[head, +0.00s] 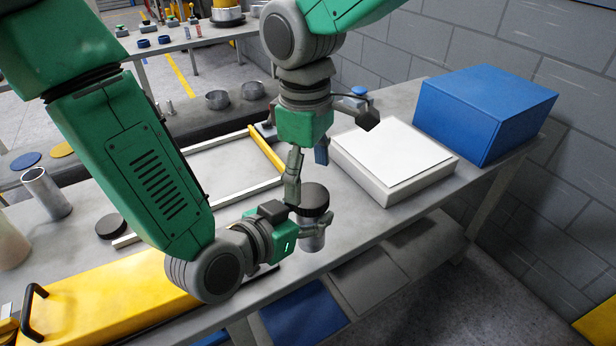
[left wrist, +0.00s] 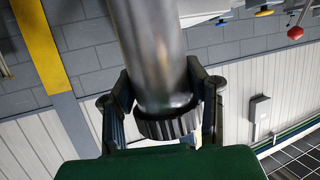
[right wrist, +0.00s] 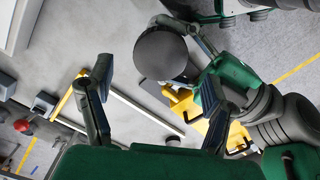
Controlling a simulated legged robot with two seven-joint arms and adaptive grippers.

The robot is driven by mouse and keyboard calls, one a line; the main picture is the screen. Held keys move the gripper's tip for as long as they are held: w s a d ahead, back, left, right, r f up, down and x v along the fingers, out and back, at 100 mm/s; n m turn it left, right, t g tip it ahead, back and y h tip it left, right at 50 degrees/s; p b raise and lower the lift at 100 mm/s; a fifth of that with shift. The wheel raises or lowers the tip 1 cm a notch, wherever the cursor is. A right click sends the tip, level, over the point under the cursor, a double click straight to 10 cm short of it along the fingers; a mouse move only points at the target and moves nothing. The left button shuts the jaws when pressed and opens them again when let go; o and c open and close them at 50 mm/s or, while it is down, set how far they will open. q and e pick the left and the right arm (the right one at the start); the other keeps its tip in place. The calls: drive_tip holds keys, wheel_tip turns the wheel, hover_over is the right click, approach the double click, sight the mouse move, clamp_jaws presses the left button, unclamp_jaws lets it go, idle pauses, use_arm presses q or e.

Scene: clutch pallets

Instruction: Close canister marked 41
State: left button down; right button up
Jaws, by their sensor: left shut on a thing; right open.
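A silver canister (head: 312,241) with a black ribbed lid (head: 314,196) is upright in my left gripper (head: 306,224) near the table's front edge. The left wrist view shows the canister body (left wrist: 152,50) and the lid (left wrist: 168,127) between the fingers. The lid sits on the canister's end; I cannot tell how tightly. No number is legible. My right gripper (head: 308,166) is open and empty above the lid. In the right wrist view the lid (right wrist: 162,54) lies beyond the open fingers of my right gripper (right wrist: 157,85), and hides the canister.
A white box (head: 390,160) and a blue box (head: 484,112) stand to the right. A frame with a yellow bar (head: 265,150) lies behind. A loose black disc (head: 110,226), an open metal tube (head: 45,190) and a yellow case (head: 120,300) are on the left.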

sight(309, 194)
drive_tip(key=shift+c, duration=0.4)
drive_tip(key=shift+s+n, duration=0.1)
drive_tip(key=shift+n, duration=0.7)
drive_tip(key=shift+s+a+r+n+g, duration=0.1)
drive_tip(key=shift+r+n+g, duration=0.05)
drive_tip(key=shift+n, duration=0.4)
drive_tip(key=shift+s+a+r+n+g, duration=0.1)
drive_tip(key=shift+n+g, duration=0.05)
drive_tip(key=shift+n, duration=0.4)
drive_tip(key=shift+r+n, duration=0.35)
drive_tip(key=shift+n, duration=0.85)
drive_tip(key=shift+r+n, duration=0.4)
drive_tip(key=shift+n, duration=0.7)
drive_tip(key=n, duration=0.1)
drive_tip(key=r+n, duration=0.1)
drive_tip(key=n, duration=0.1)
drive_tip(key=shift+w+d+r, duration=0.25)
drive_tip(key=shift+w, duration=0.15)
drive_tip(key=shift+s+f, duration=0.1)
drive_tip(key=shift+f, duration=3.9)
